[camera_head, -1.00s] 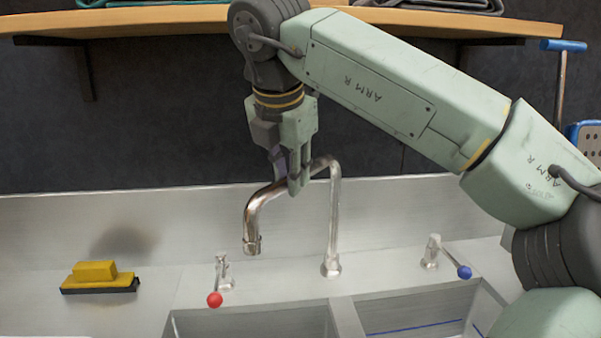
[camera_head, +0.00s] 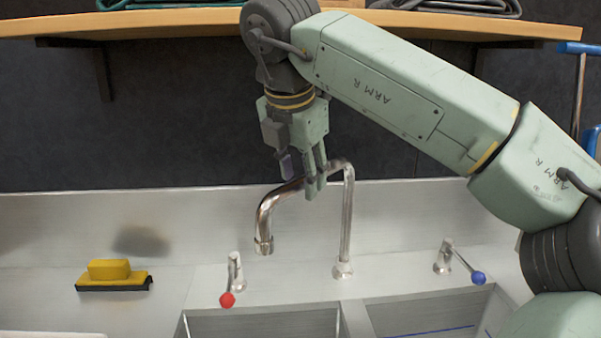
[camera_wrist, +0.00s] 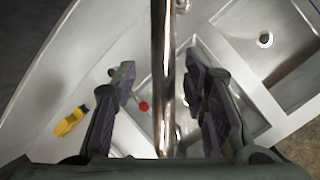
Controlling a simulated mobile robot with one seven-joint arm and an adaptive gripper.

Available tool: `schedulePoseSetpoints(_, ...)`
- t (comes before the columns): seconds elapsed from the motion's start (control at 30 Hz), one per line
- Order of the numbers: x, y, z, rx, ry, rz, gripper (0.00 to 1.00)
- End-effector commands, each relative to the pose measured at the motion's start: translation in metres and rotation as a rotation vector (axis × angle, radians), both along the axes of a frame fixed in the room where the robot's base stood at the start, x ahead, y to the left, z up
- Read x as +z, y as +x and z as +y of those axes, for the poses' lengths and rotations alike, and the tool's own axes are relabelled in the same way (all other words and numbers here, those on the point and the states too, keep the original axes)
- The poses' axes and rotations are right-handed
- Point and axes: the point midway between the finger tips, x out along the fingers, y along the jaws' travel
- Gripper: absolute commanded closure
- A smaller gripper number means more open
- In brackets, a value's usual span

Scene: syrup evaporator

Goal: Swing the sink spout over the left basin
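The chrome sink spout (camera_head: 277,203) rises from its base between the two basins and bends to the left. Its tip hangs above the left basin's back edge in the head view. My gripper (camera_head: 315,185) is at the upper part of the spout, pointing down. In the wrist view the spout (camera_wrist: 163,75) runs between the two purple-padded fingers of my gripper (camera_wrist: 165,100), with gaps on both sides, so the gripper is open around it. The left basin (camera_head: 262,325) is cut off at the bottom of the head view.
The red-knobbed tap (camera_head: 227,299) stands left of the spout and the blue-knobbed tap (camera_head: 478,278) right of it. A wooden shelf (camera_head: 150,22) is above.

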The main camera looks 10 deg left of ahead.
Motion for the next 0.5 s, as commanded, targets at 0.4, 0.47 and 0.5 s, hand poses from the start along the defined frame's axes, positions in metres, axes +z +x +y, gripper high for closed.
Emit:
schedulePoseSetpoints(0.4,0.019,-0.009,0.001,0.003,0.002,0.0,0.6)
schedulePoseSetpoints(0.47,0.031,-0.014,0.001,0.004,0.004,0.0,0.6)
schedulePoseSetpoints(0.5,0.028,-0.025,-0.001,0.003,-0.002,-0.001,0.6)
